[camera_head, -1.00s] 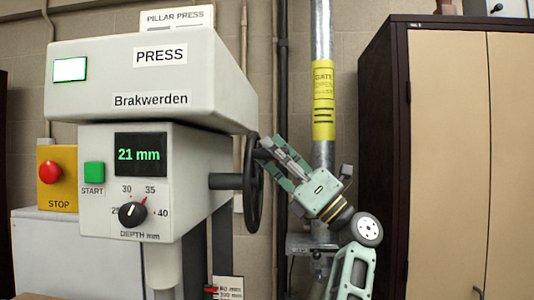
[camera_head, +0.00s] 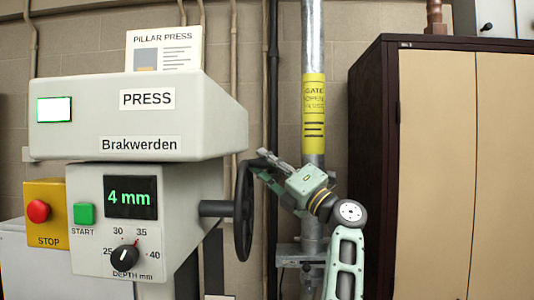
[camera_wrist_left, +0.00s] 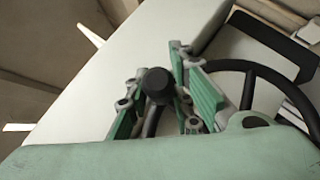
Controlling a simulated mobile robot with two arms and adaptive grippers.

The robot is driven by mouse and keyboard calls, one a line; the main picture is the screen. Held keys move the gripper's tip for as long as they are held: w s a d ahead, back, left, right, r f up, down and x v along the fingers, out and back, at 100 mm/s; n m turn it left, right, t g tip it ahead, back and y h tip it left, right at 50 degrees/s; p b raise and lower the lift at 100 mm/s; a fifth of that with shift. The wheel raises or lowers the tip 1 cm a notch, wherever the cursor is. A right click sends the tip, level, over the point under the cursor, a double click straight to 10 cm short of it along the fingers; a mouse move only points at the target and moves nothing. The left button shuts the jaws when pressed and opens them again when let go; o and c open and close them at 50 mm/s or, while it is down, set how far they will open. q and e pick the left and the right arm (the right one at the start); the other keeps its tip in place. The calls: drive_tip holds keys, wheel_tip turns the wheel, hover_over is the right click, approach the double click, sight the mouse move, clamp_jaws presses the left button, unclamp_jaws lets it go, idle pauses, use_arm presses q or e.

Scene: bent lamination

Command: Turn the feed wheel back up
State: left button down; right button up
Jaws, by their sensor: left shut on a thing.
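The feed wheel (camera_head: 243,212) is a black spoked handwheel on a shaft at the right side of the press (camera_head: 150,190), seen nearly edge-on. My left gripper (camera_head: 262,163) is at the top of its rim. In the left wrist view the wheel's black handle knob (camera_wrist_left: 158,82) sits between the green fingers of my left gripper (camera_wrist_left: 160,100), which are shut on it. The wheel's rim and spokes (camera_wrist_left: 249,88) show to the right. The depth display (camera_head: 130,197) reads 4 mm. My right gripper is not in view.
A green START button (camera_head: 84,214), a red STOP button (camera_head: 38,211) and a depth knob (camera_head: 124,256) near 35 are on the left. A grey pipe with a yellow label (camera_head: 314,105) and a tall cabinet (camera_head: 430,170) stand to the right.

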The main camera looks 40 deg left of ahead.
use_arm(q)
drive_tip(key=shift+w+a+f+m+t+h+p, duration=0.35)
drive_tip(key=shift+w+a+m+t+h+p, duration=0.35)
drive_tip(key=shift+m, duration=0.4)
drive_tip(key=shift+d+f, duration=0.1)
drive_tip(key=shift+d, duration=0.05)
drive_tip(key=c, duration=1.7)
unclamp_jaws()
drive_tip(key=shift+o, duration=0.8)
drive_tip(key=w+v, duration=0.1)
drive_tip(key=v, duration=0.6)
drive_tip(key=shift+s, duration=0.4)
